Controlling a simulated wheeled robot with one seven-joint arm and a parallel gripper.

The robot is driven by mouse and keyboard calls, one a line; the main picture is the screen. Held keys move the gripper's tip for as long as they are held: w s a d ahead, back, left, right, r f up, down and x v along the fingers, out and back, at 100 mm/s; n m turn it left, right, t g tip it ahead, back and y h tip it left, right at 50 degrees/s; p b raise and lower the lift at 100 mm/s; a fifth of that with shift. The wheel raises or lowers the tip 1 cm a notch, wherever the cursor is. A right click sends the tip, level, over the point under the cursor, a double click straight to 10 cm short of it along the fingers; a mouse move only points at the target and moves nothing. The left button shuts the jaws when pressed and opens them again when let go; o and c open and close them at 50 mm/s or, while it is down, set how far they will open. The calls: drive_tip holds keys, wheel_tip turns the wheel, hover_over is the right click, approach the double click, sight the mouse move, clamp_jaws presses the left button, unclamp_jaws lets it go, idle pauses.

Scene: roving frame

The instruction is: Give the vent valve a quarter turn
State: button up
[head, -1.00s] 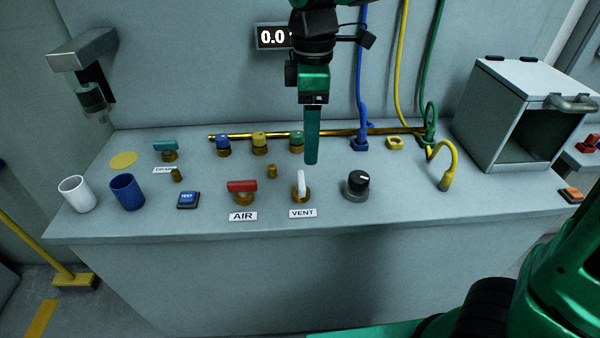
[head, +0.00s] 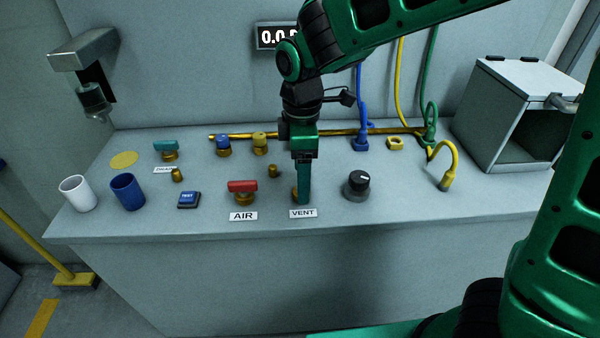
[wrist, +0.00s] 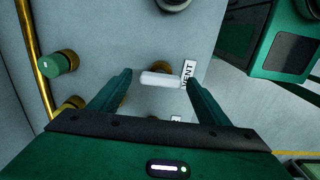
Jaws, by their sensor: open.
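The vent valve shows in the wrist view as a white bar handle (wrist: 161,80) on a brass base (wrist: 161,67). It lies between the two fingers of my gripper (wrist: 158,88), which are apart, with a gap on either side of the handle. In the head view my gripper (head: 303,200) points down over the valve and hides its white handle; only a bit of the brass base (head: 295,193) shows at the left. The VENT label (head: 303,213) is in front of it.
The red-handled AIR valve (head: 243,188) stands close at the left, and a black knob (head: 357,184) at the right. A small brass fitting (head: 274,171) is just behind. A brass pipe (head: 330,132) runs along the back. The bench front is clear.

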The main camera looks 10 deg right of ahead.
drive_tip(key=c, duration=1.1)
drive_tip(key=shift+o, duration=0.2)
drive_tip(key=shift+m, duration=0.3)
drive_tip(key=m, duration=0.3)
drive_tip(key=shift+w+m, duration=0.15)
drive_tip(key=shift+m, duration=0.15)
drive_tip(key=m, duration=0.9)
drive_tip(key=shift+m, duration=2.3)
